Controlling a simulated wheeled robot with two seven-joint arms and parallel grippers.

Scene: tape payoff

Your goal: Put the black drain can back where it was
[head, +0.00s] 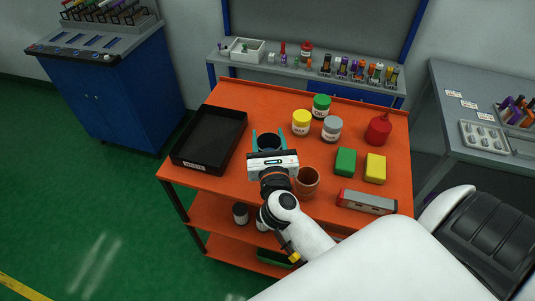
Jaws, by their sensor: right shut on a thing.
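The black drain can (268,142) is between the teal fingers of my right gripper (268,140), above or on the orange cart top (242,188). The gripper is shut on the can; its white body hides the can's lower part. I cannot tell whether the can touches the cart top. My left gripper is not in view.
A black tray (237,143) lies left of the can. A brown cup (308,183) stands close beside my right wrist. Yellow (301,122), green (321,106) and grey (332,129) jars, a red oil can (379,130), green (345,162) and yellow (375,168) blocks stand right.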

